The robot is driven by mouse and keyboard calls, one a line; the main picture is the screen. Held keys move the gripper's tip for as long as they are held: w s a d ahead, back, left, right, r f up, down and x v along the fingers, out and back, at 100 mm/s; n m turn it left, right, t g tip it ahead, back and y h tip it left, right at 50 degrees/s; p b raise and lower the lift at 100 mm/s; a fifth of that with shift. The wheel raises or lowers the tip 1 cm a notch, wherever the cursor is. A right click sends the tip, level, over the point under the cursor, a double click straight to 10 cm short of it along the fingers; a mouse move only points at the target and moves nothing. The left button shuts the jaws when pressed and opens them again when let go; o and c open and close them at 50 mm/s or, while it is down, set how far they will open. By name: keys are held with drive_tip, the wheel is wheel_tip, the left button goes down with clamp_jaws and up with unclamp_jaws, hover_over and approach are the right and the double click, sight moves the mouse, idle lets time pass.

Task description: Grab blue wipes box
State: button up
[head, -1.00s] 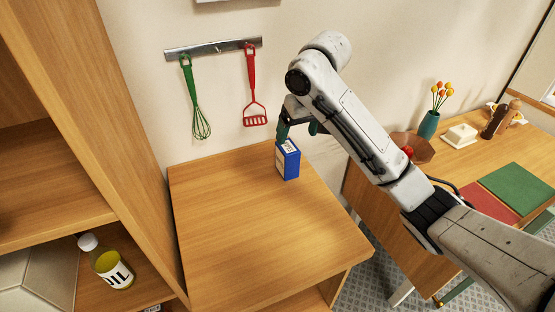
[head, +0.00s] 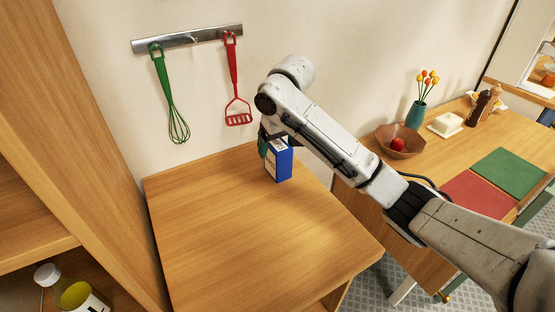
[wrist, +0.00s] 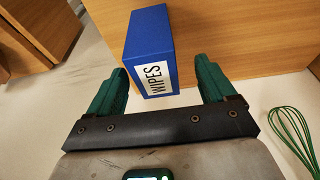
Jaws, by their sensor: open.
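The blue wipes box (head: 283,166) stands upright on the wooden cabinet top (head: 240,235), near its back edge. In the wrist view the blue wipes box (wrist: 152,42) shows its white label reading WIPES, and its near end lies between the tips of the two green fingers. My gripper (wrist: 163,88) is open, with one finger on each side of the box and a visible gap on the right side. In the head view my gripper (head: 264,146) is at the box's back left, with the far finger hidden by the box and arm.
A green whisk (head: 170,100) and a red masher (head: 235,95) hang from a metal rail (head: 187,39) on the wall behind. A tall wooden shelf (head: 75,120) stands left. A bowl (head: 400,143) sits on the right table. The front of the cabinet top is clear.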

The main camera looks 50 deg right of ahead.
drive_tip(key=shift+d+x, duration=0.2)
drive_tip(key=shift+x, duration=0.95)
drive_tip(key=shift+d+x, duration=0.2)
drive_tip(key=shift+x, duration=0.95)
drive_tip(key=shift+w+r, duration=0.1)
drive_tip(key=shift+w, duration=0.05)
drive_tip(key=shift+c, duration=0.4)
drive_tip(key=c, duration=1.1)
